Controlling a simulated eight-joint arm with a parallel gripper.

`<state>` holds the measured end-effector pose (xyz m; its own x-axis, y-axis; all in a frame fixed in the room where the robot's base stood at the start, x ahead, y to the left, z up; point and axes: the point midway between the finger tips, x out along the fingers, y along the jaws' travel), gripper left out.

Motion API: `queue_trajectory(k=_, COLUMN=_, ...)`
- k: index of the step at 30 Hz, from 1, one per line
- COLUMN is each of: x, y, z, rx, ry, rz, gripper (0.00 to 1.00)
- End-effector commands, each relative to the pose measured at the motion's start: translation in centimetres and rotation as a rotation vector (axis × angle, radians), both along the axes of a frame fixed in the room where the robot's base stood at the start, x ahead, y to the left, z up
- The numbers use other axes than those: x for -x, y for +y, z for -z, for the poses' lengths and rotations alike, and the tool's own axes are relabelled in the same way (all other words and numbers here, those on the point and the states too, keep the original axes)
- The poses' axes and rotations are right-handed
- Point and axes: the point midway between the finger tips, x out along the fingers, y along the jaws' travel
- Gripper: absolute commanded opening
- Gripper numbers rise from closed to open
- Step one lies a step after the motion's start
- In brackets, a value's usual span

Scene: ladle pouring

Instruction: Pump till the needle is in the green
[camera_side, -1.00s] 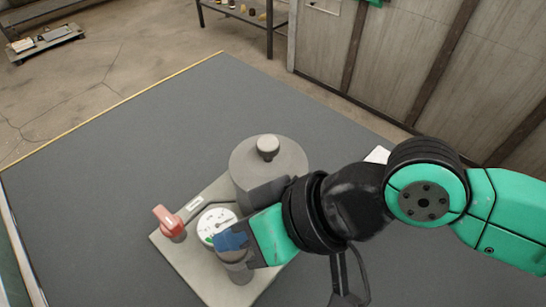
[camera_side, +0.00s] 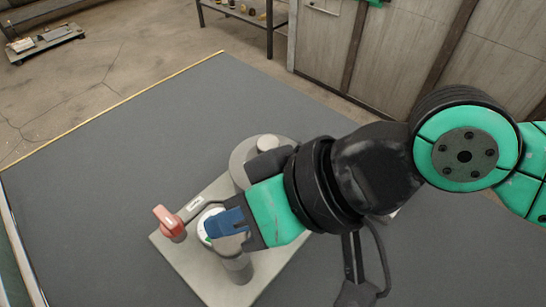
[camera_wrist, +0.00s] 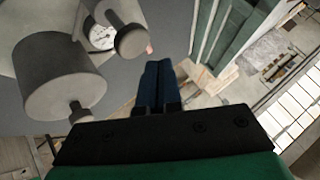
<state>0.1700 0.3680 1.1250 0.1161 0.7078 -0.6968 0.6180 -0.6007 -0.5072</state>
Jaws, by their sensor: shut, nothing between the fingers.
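My gripper (camera_side: 222,222) is shut and empty, its blue fingers held above the unit beside the pump. It also shows in the wrist view (camera_wrist: 155,88). The grey pump (camera_side: 237,265) stands upright at the front of the base plate, its top partly covered by my gripper in the side view. Its round dark knob (camera_wrist: 131,41) shows in the wrist view, just left of the fingers and apart from them in the picture. The white gauge (camera_side: 203,222) is mostly hidden behind my fingers. It shows small in the wrist view (camera_wrist: 102,38), where I cannot read its needle clearly.
A large grey tank (camera_wrist: 58,78) with a knob on top stands behind the pump. A red lever (camera_side: 169,221) stands at the base plate's (camera_side: 186,262) left corner. The dark mat (camera_side: 110,170) is clear to the left and behind.

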Motion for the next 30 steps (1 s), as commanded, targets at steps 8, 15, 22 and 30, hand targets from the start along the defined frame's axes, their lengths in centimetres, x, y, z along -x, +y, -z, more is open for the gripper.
queue_trajectory(k=8, x=0.0, y=0.0, z=-2.8, rx=0.000, ry=0.000, rz=0.000, gripper=0.00)
queue_trajectory(k=15, x=0.0, y=0.0, z=-4.3, rx=0.000, ry=0.000, rz=0.000, gripper=0.00)
queue_trajectory(k=22, x=0.0, y=0.0, z=-4.4, rx=0.000, ry=0.000, rz=0.000, gripper=0.00)
queue_trajectory(k=30, x=0.0, y=0.0, z=-4.4, rx=0.000, ry=0.000, rz=0.000, gripper=0.00)
